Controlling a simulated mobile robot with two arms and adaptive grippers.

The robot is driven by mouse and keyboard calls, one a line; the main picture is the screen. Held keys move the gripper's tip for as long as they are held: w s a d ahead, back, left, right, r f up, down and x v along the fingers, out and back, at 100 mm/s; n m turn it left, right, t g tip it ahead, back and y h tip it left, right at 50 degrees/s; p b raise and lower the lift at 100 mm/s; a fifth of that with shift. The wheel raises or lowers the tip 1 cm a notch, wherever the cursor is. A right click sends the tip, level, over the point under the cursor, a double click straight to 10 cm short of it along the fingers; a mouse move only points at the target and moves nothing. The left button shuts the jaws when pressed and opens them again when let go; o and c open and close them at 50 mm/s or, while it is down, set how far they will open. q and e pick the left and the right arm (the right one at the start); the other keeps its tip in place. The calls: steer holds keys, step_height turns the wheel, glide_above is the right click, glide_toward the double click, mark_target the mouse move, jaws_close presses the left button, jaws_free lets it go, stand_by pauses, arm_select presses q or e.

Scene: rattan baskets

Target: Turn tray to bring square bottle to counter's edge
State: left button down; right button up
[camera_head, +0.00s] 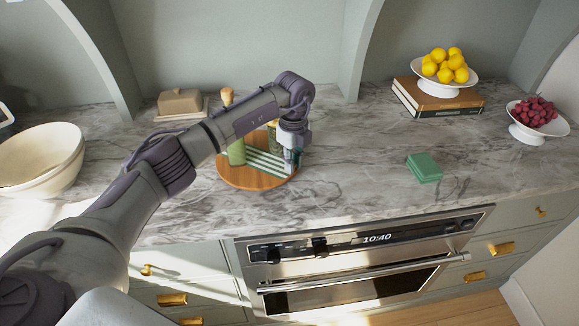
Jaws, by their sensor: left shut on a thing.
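The round wooden tray (232,178) lies on the marble counter, with a green-and-white striped cloth (264,166) on it. A green bottle (237,152) stands at the tray's left part, partly behind my arm. A yellowish bottle (272,136) stands toward the back, mostly hidden by my arm and gripper; I cannot tell which bottle is square. My left gripper (291,160) points down at the tray's right side and is shut, apparently on the tray's rim, though the contact is too small to see clearly. My right gripper is not in view.
Cream bowls (40,160) stand at the left and a butter dish (180,103) behind. A green box (424,167), lemons (446,66) on a stand over books, and a bowl of grapes (534,112) are at the right.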

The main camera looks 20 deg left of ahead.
arm_select(q)
steer(key=shift+w+n+b, duration=0.7)
steer(key=shift+w+n, duration=0.8)
steer(key=shift+w+a+n+b, duration=0.2)
steer(key=shift+w+n+b, duration=0.15)
steer(key=shift+w+n, duration=0.3)
steer(key=shift+w+a+n+b, duration=0.15)
steer(key=shift+w+n+b, duration=0.15)
steer(key=shift+w+n, duration=0.3)
steer(key=c, duration=1.1)
jaws_free()
step_height(320, 180, up, 12)
steer(key=shift+r, duration=0.1)
